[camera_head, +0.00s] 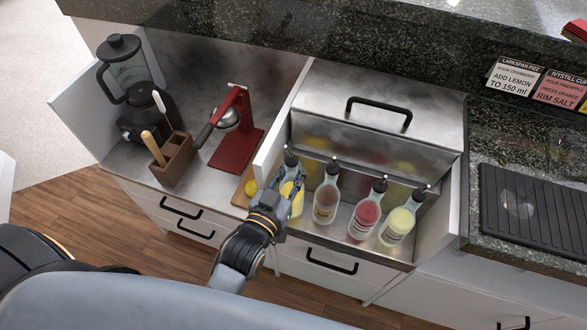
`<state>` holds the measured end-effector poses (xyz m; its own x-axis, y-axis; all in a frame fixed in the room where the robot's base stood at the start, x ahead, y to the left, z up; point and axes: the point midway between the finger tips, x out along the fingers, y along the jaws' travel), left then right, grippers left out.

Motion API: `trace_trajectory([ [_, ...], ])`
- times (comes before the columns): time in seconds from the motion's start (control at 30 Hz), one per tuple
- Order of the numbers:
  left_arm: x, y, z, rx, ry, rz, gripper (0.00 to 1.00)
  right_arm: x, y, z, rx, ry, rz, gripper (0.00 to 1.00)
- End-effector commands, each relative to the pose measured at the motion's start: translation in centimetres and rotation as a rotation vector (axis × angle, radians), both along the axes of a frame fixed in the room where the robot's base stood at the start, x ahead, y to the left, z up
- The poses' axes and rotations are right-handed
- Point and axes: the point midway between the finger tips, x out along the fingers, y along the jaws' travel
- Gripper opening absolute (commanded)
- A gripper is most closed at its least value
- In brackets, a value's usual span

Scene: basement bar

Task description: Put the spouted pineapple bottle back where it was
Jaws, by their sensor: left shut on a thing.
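A spouted bottle with yellow liquid (289,186) stands at the left end of a row of bottles in the open steel bin (338,242). Its label cannot be read, but its colour fits pineapple. My left gripper (284,203) is shut around this bottle from the front. My right gripper is not in view.
The bin's steel lid (345,100) is raised behind the bottles. White side walls flank the bin. Recipe cards (515,75) stand at right.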

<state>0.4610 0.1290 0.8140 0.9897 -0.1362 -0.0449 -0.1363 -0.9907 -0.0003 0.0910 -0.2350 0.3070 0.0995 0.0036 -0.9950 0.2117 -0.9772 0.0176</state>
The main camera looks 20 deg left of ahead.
Motion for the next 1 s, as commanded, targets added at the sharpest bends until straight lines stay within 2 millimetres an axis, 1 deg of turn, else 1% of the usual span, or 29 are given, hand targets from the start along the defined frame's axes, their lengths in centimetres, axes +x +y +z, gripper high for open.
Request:
trace_trajectory([
  [0.07, 0.0, 0.0, -0.1, 0.000, -0.003, 0.000, 0.00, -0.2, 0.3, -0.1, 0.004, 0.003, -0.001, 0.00],
  [0.1, 0.0, 0.0, -0.4, 0.000, 0.001, 0.000, 0.18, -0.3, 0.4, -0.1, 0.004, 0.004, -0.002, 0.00],
  [0.17, 0.0, 0.0, -0.3, 0.000, 0.001, 0.000, 0.30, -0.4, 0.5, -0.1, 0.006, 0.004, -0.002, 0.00],
  [0.2, 0.0, 0.0, -0.3, 0.000, 0.001, 0.000, 0.31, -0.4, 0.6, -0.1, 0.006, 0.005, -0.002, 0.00],
  [0.43, 0.0, 0.0, -0.3, 0.000, 0.001, 0.000, 0.31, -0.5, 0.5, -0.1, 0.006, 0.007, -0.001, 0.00],
  [0.57, -0.2, 0.0, 0.1, 0.000, 0.001, 0.000, 0.31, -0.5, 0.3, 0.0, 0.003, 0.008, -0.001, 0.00],
  [0.67, -1.5, 0.2, -0.1, 0.000, 0.005, 0.000, 0.31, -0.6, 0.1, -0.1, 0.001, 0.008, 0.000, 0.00],
  [1.0, -8.6, 1.2, 0.2, 0.000, 0.007, 0.000, 0.31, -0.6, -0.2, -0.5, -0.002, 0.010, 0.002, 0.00],
])
